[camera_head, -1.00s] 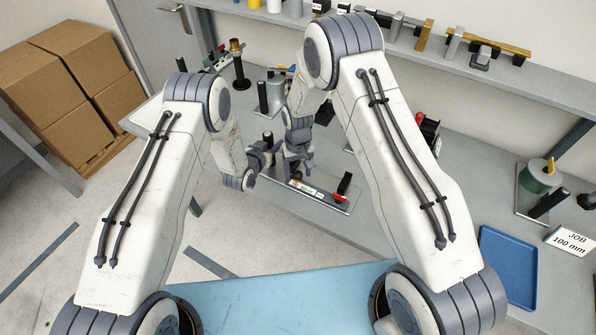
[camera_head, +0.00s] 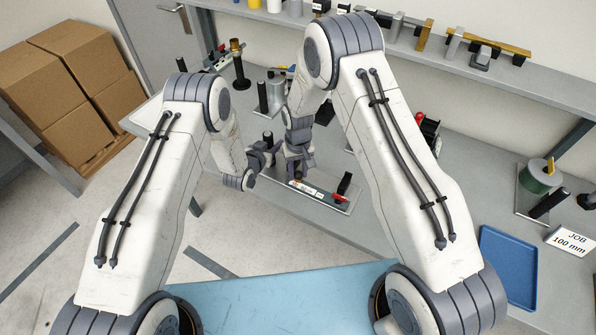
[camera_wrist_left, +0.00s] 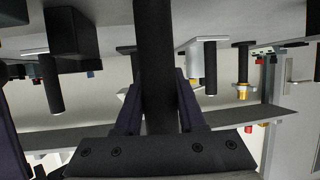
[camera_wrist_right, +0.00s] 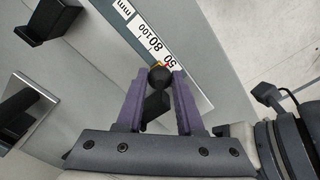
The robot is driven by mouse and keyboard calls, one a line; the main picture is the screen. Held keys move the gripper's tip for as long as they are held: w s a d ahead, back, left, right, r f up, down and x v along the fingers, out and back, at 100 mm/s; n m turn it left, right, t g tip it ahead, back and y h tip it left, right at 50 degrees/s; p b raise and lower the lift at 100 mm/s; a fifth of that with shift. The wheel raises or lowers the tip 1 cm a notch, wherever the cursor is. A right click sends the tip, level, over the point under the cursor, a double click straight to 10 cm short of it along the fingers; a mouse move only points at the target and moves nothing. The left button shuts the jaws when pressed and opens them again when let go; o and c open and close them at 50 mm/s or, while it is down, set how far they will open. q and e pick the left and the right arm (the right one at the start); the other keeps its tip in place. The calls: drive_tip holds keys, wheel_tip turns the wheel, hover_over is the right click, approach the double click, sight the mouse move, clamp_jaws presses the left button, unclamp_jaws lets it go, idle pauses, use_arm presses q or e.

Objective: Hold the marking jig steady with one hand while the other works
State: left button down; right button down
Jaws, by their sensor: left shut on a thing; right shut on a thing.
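The marking jig (camera_head: 322,196) is a flat metal plate on the bench with a printed scale, a black upright block and a red part at its right end. My left gripper (camera_head: 266,154) is shut on the jig's upright black post handle (camera_wrist_left: 154,40), which stands between its fingers in the left wrist view. My right gripper (camera_head: 298,174) is above the plate's left part. In the right wrist view it is shut on a small black knob (camera_wrist_right: 158,76), beside the scale label (camera_wrist_right: 150,38) reading 50, 80, 100 mm. The knob's lower part is hidden.
A blue tray (camera_head: 508,266) and a "JOB 100 mm" card (camera_head: 571,241) are on the right of the bench. A green cylinder on a fixture (camera_head: 538,177) stands behind them. Other posts stand behind my grippers. A shelf (camera_head: 500,80) with blocks runs along the back.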

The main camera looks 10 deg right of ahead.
sight(313, 188)
use_arm(q)
drive_tip(key=shift+r, duration=0.1)
idle(0.7)
use_arm(e)
drive_tip(key=s+d, duration=0.1)
drive_tip(key=d, duration=0.1)
drive_tip(key=s+d, duration=0.2)
use_arm(q)
drive_tip(key=shift+a, duration=0.1)
use_arm(e)
drive_tip(key=shift+s+d, duration=0.15)
drive_tip(key=shift+d, duration=0.1)
drive_tip(key=c, duration=0.6)
unclamp_jaws()
drive_tip(key=shift+o, duration=0.2)
